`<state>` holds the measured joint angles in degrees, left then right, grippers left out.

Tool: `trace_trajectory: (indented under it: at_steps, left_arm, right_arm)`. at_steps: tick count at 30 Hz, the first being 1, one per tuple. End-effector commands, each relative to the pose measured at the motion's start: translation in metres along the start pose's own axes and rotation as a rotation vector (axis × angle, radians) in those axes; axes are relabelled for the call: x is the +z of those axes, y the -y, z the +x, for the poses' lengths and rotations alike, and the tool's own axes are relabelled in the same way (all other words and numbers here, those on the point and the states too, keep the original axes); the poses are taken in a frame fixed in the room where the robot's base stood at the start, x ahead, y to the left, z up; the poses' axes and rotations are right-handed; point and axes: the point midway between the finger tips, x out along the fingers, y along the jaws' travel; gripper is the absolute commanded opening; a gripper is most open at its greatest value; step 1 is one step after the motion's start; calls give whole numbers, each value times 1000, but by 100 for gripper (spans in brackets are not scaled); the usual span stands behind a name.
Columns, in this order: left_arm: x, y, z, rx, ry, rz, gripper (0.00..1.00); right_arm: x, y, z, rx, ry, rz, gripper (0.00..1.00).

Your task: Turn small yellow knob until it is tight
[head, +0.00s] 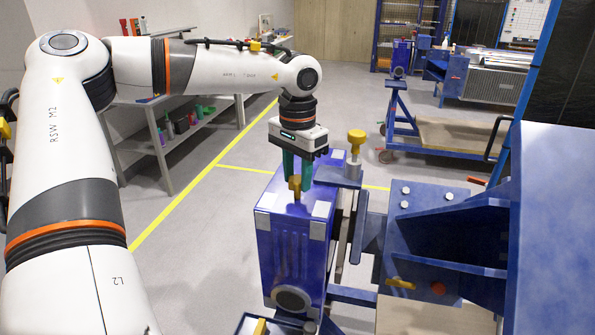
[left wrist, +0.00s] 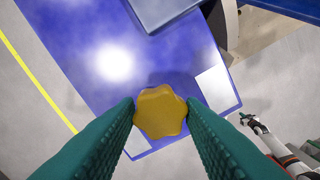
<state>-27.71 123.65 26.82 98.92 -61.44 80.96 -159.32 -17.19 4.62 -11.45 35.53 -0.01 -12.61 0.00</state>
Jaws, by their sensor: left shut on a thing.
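The small yellow knob (head: 295,186) sits on the top of the blue box-shaped fixture (head: 265,240). My left gripper (head: 298,170) points down over it, its green fingers on either side of the knob. In the left wrist view the lobed knob (left wrist: 161,112) sits between the two green fingertips (left wrist: 160,118), which are shut on it.
A larger yellow knob (head: 356,142) stands on a grey post beside the fixture's top, close to the right of my left gripper. A blue bracket frame (head: 440,225) fills the right side. A shelf (head: 170,150) stands at the left wall; grey floor lies between.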

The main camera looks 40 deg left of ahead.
Motion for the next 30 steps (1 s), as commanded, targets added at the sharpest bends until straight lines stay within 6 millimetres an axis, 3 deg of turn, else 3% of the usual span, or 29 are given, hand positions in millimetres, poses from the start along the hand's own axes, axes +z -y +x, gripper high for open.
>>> trace_trajectory:
  at_steps: [11, 27, 28, 30]
  left_arm:
    - [2, 0, -3, 2, 8, 159, 13]
    - [2, 0, -3, 3, 8, 183, 13]
    - [2, 0, -3, 3, 8, 183, 39]
    - [1, 0, -2, 2, 7, 183, 50]
  right_arm:
    - [0, -1, -3, 1, 0, 0, 0]
    - [0, -1, -3, 1, 0, 0, 0]
    - [0, -1, -3, 1, 0, 0, 0]
    - [0, -1, -3, 1, 0, 0, 0]
